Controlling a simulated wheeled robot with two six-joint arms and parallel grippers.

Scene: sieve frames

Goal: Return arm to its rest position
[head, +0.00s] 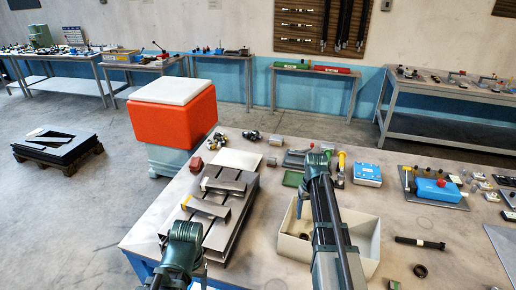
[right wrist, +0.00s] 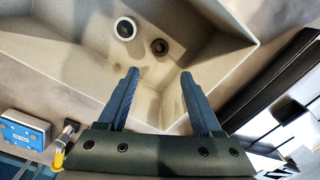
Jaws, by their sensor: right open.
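My right arm reaches over the cream bin (head: 365,238) in the head view, and its wrist joint hides the fingers there. In the right wrist view my right gripper (right wrist: 158,74) is open and empty, with its two blue fingers apart above the bin (right wrist: 85,70).
A blue box (head: 367,174) and a blue device (head: 437,190) lie behind and right. A black bolt (head: 418,242) and dark ring (head: 420,271) lie right of the bin. An orange-and-white container (head: 175,120) stands beyond the table.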

